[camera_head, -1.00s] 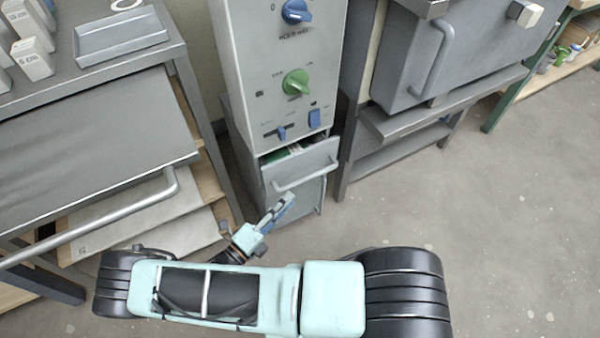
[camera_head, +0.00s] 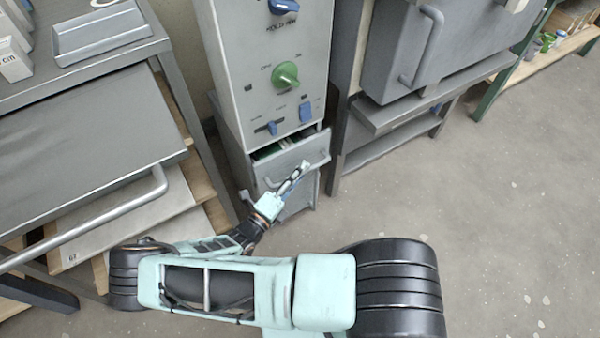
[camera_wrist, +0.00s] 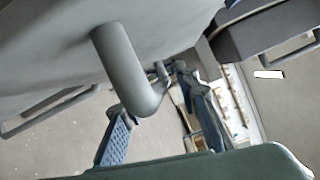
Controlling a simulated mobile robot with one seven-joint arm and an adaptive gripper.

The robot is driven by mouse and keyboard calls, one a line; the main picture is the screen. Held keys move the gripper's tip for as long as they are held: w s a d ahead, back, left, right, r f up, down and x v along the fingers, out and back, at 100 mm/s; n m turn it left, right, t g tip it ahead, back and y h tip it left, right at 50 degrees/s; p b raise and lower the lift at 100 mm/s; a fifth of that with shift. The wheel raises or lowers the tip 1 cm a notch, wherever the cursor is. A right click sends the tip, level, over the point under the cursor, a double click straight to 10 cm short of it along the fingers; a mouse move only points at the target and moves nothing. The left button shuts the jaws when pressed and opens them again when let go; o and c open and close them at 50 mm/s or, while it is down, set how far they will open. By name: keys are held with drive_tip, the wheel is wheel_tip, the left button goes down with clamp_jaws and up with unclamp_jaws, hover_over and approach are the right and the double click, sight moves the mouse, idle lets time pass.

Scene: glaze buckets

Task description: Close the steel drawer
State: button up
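The steel drawer (camera_head: 276,165) is in the grey cabinet under the control panel. It stands partly open, with green and white contents showing in the gap along its top. Its bar handle (camera_head: 322,159) crosses the front, and my gripper (camera_head: 300,170) hides part of it. In the wrist view a grey bent bar, which looks like the handle (camera_wrist: 128,65), is close to the camera. My gripper's fingers (camera_wrist: 158,125) are spread apart, with the bar's bend showing between them. I cannot tell whether they touch it.
The control panel (camera_head: 265,65) with blue and green knobs rises above the drawer. A grey bench with a long rail handle (camera_head: 90,225) stands at the left. A grey oven-like box (camera_head: 440,50) on a stand is at the right. Floor (camera_head: 480,220) is clear at the lower right.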

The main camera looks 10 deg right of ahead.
sight(291, 166)
clamp_jaws()
idle(0.3)
drive_tip(key=w+b, duration=0.1)
drive_tip(key=w, duration=0.1)
drive_tip(key=w+a+b, duration=0.1)
drive_tip(key=shift+w+a+f, duration=0.1)
drive_tip(key=shift+w+f, duration=0.1)
drive_tip(key=shift+w, duration=0.2)
drive_tip(key=shift+w+a+r, duration=0.15)
drive_tip(key=shift+w+r, duration=0.1)
drive_tip(key=shift+w, duration=0.1)
unclamp_jaws()
drive_tip(key=v, duration=1.2)
